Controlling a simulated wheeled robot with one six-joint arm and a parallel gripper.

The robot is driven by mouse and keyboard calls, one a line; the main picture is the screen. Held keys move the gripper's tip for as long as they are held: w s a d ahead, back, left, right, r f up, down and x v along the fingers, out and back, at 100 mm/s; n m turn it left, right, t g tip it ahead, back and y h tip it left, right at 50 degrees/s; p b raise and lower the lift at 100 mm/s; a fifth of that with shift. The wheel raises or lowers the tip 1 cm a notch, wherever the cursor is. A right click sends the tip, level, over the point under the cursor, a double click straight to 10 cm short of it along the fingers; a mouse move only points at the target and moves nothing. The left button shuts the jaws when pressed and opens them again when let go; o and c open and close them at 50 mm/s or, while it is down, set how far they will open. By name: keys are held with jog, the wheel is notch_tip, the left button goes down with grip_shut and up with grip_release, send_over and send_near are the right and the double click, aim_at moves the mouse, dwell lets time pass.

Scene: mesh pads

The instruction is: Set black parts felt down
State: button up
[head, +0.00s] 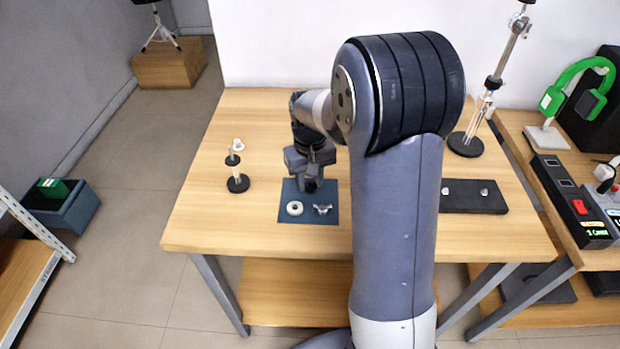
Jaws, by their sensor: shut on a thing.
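My gripper (311,186) points down over the back part of a dark blue mat (286,190) on the wooden table. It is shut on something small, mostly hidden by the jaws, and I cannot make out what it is. A pale round ring, like a felt washer (294,208), lies on the front left of the mat. A grey metal wing nut (322,209) lies to its right. A flat black pad (472,205) lies right of my arm with two small pale metal pieces on it. Part of the pad may be hidden behind the arm.
A small stand (238,183) with a black base is left of the mat. A tall metal stand (466,144) is at the back right. A second table holds green headphones (578,85) and boxes. The wooden table (215,220) is bare at its front left.

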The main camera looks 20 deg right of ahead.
jog(key=o, duration=0.9)
notch_tip(320, 180, up, 12)
jog(key=shift+r+p, duration=0.15)
jog(key=shift+p, duration=0.3)
